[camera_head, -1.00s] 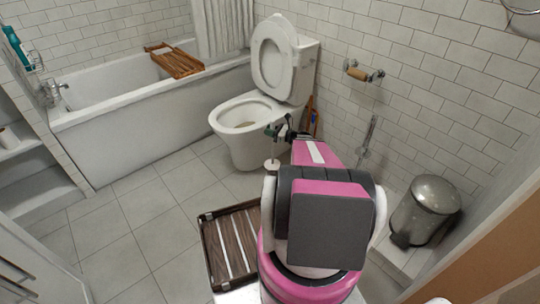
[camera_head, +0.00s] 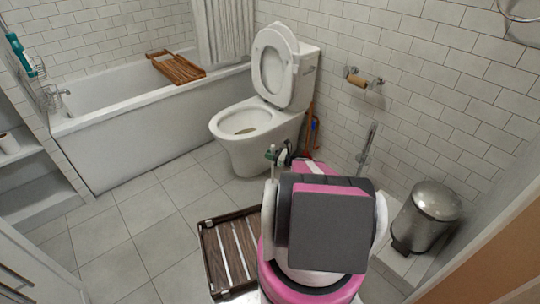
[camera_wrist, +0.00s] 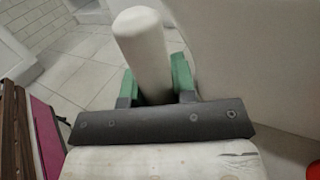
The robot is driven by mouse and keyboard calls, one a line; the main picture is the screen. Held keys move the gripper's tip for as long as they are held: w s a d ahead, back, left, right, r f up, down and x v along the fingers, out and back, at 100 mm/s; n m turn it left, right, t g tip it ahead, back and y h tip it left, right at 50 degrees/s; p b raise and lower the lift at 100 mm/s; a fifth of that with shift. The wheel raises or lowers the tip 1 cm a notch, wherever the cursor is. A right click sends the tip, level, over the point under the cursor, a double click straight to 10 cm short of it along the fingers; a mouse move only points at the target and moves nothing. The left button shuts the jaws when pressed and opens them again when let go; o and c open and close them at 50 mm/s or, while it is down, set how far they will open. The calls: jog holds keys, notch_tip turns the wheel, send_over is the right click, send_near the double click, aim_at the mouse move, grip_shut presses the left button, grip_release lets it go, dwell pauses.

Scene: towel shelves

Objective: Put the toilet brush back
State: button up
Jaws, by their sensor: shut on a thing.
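My gripper (camera_head: 278,156) is low in front of the toilet (camera_head: 250,130), on its near right side. In the wrist view its green fingers (camera_wrist: 156,82) are shut on a thick white cylinder, which I take to be the toilet brush (camera_wrist: 143,45). The cylinder sticks out between the fingers, slightly tilted. In the head view only a small pale part of the brush (camera_head: 271,150) shows; my arm hides the rest. I cannot make out a brush holder in either view.
A brown slatted mat (camera_head: 230,252) lies left of my arm. A metal bin (camera_head: 427,215) stands at the right by the tiled wall. Long-handled tools (camera_head: 312,128) lean behind the toilet. The bathtub (camera_head: 150,110) is at the back left. The floor (camera_head: 150,220) between is clear.

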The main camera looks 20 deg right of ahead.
jog(key=shift+f, duration=0.35)
jog(key=o, duration=0.9)
